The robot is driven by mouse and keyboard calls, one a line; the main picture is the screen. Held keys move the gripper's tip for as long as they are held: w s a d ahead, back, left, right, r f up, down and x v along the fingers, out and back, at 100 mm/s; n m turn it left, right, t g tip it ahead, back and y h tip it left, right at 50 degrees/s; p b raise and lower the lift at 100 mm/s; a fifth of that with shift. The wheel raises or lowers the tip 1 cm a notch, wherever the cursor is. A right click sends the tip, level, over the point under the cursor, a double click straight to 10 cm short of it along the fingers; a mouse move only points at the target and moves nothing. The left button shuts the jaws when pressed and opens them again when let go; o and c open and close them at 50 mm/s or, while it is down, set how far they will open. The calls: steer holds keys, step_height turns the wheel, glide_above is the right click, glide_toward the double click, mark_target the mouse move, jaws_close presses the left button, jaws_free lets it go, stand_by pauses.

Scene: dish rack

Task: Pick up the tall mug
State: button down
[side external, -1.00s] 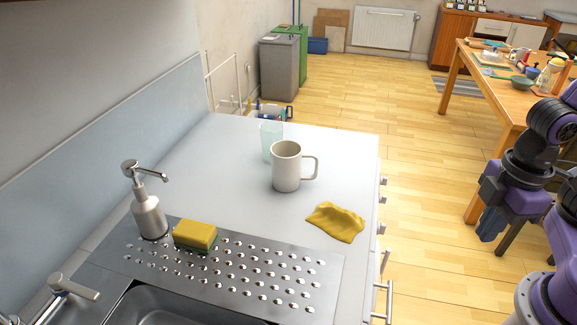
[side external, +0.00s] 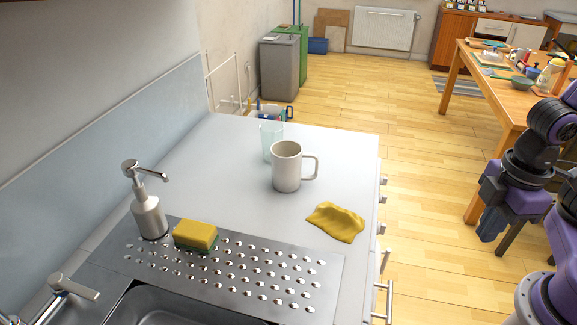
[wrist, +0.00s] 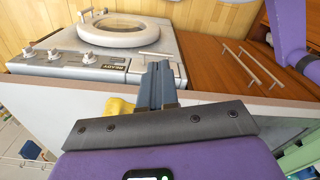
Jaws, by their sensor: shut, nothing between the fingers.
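The white mug (side external: 286,167) stands upright on the light grey counter (side external: 225,165) in the side view, its handle pointing right. A clear glass (side external: 270,136) stands close behind it, partly hidden by it. My gripper (side external: 488,226) hangs at the right of the side view, past the counter's right edge and well apart from the mug. In the wrist view my gripper (wrist: 159,85) has its two fingers together with nothing between them. I cannot make out the mug in the wrist view.
A yellow cloth (side external: 336,222) lies near the counter's right edge. A soap dispenser (side external: 149,212), a sponge (side external: 195,234) and a perforated drainboard (side external: 235,270) are nearer the camera. The wrist view shows a knobbed appliance (wrist: 95,50) and wooden fronts with bar handles (wrist: 235,65).

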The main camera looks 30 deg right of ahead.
steer(key=c, duration=1.8)
jaws_free()
steer(key=o, duration=1.8)
steer(key=m+t+y, duration=0.6)
steer(key=m+t, duration=0.1)
steer(key=t, duration=0.5)
glide_toward(300, 154)
steer(key=x, duration=0.7)
steer(key=shift+w+a+f, duration=0.15)
steer(key=shift+w, duration=0.2)
steer(key=shift+x, duration=2.65)
